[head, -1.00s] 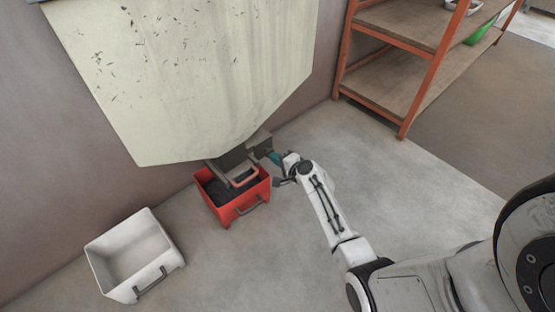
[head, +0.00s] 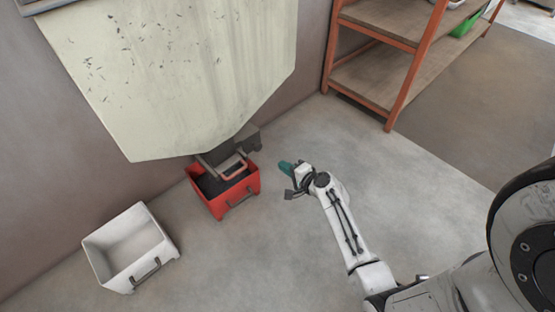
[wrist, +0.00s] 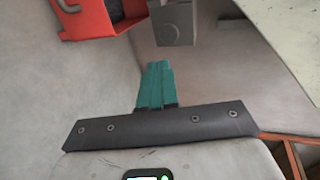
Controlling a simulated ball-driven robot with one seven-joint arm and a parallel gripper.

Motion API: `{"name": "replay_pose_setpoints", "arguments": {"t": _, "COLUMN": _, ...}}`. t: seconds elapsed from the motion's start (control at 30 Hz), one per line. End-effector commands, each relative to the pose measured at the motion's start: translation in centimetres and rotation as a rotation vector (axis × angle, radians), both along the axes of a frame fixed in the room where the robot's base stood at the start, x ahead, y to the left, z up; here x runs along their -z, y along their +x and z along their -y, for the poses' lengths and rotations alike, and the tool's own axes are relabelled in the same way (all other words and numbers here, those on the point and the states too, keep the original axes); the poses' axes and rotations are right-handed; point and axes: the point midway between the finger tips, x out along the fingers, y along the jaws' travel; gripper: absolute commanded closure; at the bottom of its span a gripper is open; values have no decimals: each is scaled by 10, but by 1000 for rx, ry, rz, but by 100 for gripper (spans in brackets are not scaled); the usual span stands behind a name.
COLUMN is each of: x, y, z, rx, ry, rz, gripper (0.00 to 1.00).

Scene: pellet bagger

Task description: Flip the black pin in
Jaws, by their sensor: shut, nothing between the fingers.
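My gripper (head: 286,168) has teal fingers and stands over open floor, right of the red bin and apart from the hopper's outlet. In the wrist view its fingers (wrist: 156,84) are together and empty. A grey outlet block (head: 246,138) sits under the pale hopper (head: 180,70). In the wrist view the block (wrist: 175,27) is ahead of the fingertips, with a gap between, and a small dark spot shows at its top edge. I cannot make out the black pin for certain in either view.
A red bin (head: 233,210) with dark contents stands under the outlet. An empty white bin (head: 155,265) stands to its left. An orange-framed shelf (head: 409,75) stands at the back right. The floor right of the red bin is clear.

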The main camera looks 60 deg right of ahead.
Motion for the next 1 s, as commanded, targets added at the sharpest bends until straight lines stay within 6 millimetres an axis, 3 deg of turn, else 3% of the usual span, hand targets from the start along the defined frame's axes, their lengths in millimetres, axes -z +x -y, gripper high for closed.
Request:
{"name": "replay_pose_setpoints", "arguments": {"t": 0.23, "x": -7, "y": -19, "z": -6, "rx": -1, "ry": -1, "rz": 0, "gripper": 100}}
{"name": "replay_pose_setpoints", "arguments": {"t": 0.87, "x": -7, "y": -20, "z": -7, "rx": -1, "ry": 0, "rz": 0, "gripper": 100}}
{"name": "replay_pose_setpoints", "arguments": {"t": 1.0, "x": -8, "y": -14, "z": -25, "rx": -79, "ry": -33, "rz": -34, "gripper": 100}}
